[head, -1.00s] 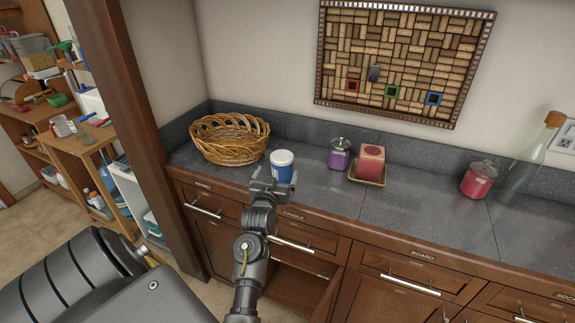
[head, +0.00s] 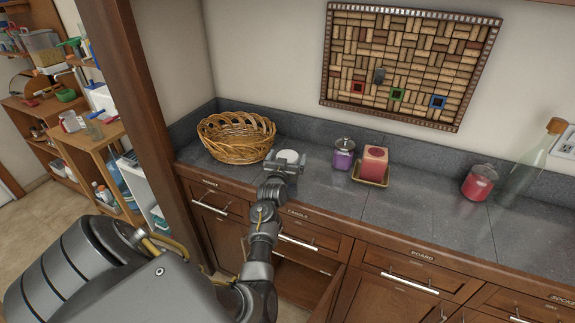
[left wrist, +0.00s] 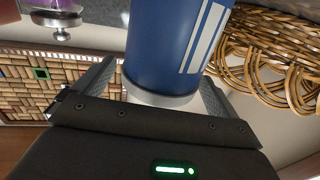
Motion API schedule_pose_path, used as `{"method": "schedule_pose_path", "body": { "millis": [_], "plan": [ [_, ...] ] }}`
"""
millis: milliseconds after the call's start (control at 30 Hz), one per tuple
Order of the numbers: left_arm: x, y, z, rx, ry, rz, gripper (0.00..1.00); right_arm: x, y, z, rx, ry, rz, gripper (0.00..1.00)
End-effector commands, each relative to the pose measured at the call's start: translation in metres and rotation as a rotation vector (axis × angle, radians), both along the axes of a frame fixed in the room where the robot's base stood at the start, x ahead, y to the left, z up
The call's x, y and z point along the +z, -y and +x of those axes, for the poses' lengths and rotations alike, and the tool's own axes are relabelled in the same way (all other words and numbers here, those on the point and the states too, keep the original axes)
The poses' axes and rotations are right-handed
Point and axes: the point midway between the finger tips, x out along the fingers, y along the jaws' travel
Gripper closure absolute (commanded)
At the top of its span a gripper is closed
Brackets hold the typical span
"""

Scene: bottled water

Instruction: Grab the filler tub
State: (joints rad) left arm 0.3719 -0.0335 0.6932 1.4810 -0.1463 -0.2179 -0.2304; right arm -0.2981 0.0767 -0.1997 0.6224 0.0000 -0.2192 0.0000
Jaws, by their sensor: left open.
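The filler tub is a blue tub with a white lid (head: 288,156) on the grey counter, right of the wicker basket. My left gripper (head: 282,166) is in front of it in the head view and hides most of its blue body. In the left wrist view the blue tub (left wrist: 175,45) stands between the two open fingers (left wrist: 160,85), one on either side. The picture there is upside down, with the white lid low by the palm. The fingers look apart from the tub, though contact on the right side is hard to tell. My right gripper is not in view.
The wicker basket (head: 236,138) is close on the left. A purple jar (head: 343,154), a pink candle on a tray (head: 373,164), a red jar (head: 479,182) and a glass bottle (head: 525,165) stand to the right. The counter's middle right is clear.

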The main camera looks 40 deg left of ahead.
Motion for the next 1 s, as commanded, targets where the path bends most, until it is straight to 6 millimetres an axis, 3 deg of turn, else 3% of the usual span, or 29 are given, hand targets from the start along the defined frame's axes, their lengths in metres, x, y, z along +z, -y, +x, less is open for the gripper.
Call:
{"method": "schedule_pose_path", "body": {
  "millis": [367, 1000],
  "plan": [
    [-0.0010, -0.0048, 0.0088, 0.000, 0.000, 0.000, 0.03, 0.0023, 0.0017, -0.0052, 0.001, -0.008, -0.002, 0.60],
    [-0.0009, -0.0047, 0.0086, 0.000, 0.000, 0.000, 0.86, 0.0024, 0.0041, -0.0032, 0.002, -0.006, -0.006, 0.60]
  ]
}}
